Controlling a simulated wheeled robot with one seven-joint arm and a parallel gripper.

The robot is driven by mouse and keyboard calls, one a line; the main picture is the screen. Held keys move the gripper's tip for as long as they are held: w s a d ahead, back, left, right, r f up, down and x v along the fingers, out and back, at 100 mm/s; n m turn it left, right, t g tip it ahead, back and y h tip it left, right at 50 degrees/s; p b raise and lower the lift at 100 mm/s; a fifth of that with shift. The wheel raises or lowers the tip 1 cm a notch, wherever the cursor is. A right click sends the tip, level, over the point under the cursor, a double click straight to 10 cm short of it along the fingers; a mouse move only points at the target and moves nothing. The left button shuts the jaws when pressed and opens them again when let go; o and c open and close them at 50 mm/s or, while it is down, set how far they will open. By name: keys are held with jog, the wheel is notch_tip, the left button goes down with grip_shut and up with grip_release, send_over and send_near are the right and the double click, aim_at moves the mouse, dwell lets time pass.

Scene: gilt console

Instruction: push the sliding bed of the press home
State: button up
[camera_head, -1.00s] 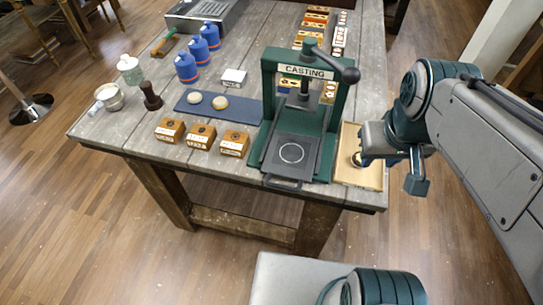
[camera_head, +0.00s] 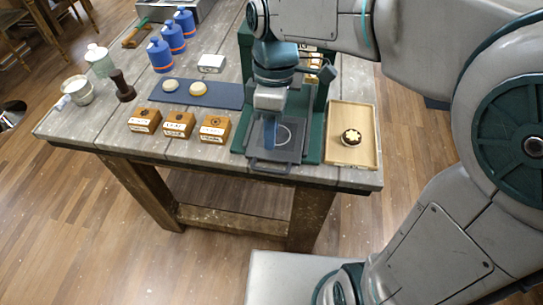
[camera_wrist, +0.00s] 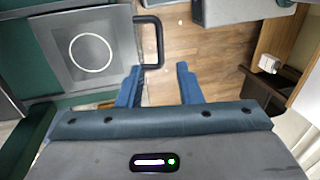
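The press (camera_head: 313,135) is a green frame at the table's front edge, its upper part mostly hidden behind my arm. Its sliding bed (camera_head: 292,152) is a dark plate with a white ring, lying low between the green sides, with a handle (camera_head: 268,167) at the front edge. My gripper (camera_head: 268,132) points down over the bed's left part, near the handle. In the wrist view the bed (camera_wrist: 88,76) is at upper left and its handle (camera_wrist: 158,40) is just beyond my fingers. My gripper (camera_wrist: 158,70) is open, with nothing between the fingers.
Wooden blocks (camera_head: 179,125), a blue mat (camera_head: 222,95) with two round pieces, and blue bottles (camera_head: 160,55) are to the left. Floor is open before the table.

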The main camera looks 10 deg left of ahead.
aim_at(271, 161)
jog(key=x, duration=0.8)
jog(key=shift+f, duration=0.3)
grip_shut()
